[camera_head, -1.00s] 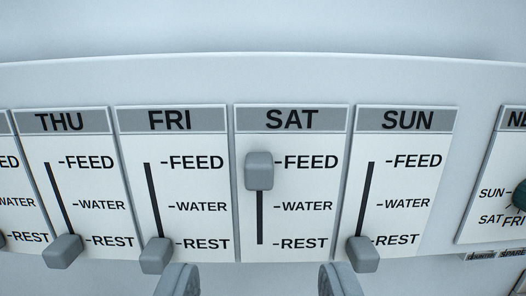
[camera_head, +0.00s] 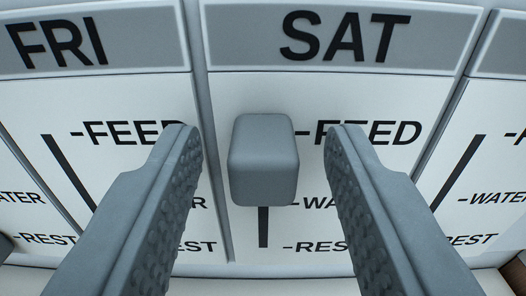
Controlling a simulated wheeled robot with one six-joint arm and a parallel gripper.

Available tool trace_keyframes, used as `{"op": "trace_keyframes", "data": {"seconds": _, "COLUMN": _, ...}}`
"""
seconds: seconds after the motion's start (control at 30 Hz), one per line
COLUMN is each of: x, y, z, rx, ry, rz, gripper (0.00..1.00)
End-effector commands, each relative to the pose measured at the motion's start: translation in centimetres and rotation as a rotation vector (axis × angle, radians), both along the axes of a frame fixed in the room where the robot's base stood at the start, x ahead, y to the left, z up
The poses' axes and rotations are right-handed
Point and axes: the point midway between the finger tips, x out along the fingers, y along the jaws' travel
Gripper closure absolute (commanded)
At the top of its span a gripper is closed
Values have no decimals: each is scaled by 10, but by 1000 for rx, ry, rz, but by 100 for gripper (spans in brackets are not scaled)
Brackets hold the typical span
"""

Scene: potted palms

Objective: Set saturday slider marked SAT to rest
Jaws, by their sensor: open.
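The SAT slider (camera_head: 264,158) is a grey block-shaped knob at the top of its dark vertical slot, level with the FEED mark. The SAT panel (camera_head: 300,200) is white with a grey header and the marks FEED, WATER and REST, partly hidden by my fingers. My gripper (camera_head: 263,145) is open, with one finger to the left of the knob and one to the right. Gaps show between the knob and both fingers. The REST mark is at the slot's lower end, below the knob.
The FRI panel (camera_head: 95,100) is on the left, partly covered by my left finger. Another panel (camera_head: 495,150) with a slot is cut off on the right.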

Motion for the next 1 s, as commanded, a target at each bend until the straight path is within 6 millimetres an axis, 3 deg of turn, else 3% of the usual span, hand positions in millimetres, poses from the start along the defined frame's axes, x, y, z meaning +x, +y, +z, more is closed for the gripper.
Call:
{"op": "trace_keyframes", "data": {"seconds": 0.1, "x": 0, "y": 0, "z": 0, "rx": 0, "ry": 0, "rz": 0, "gripper": 60}}
{"op": "trace_keyframes", "data": {"seconds": 0.3, "x": 0, "y": 0, "z": 0, "rx": 0, "ry": 0, "rz": 0, "gripper": 99}}
{"op": "trace_keyframes", "data": {"seconds": 0.57, "x": 0, "y": 0, "z": -4, "rx": 2, "ry": 0, "rz": 1, "gripper": 100}}
{"op": "trace_keyframes", "data": {"seconds": 1.0, "x": 0, "y": 0, "z": -81, "rx": 3, "ry": 1, "rz": 2, "gripper": 100}}
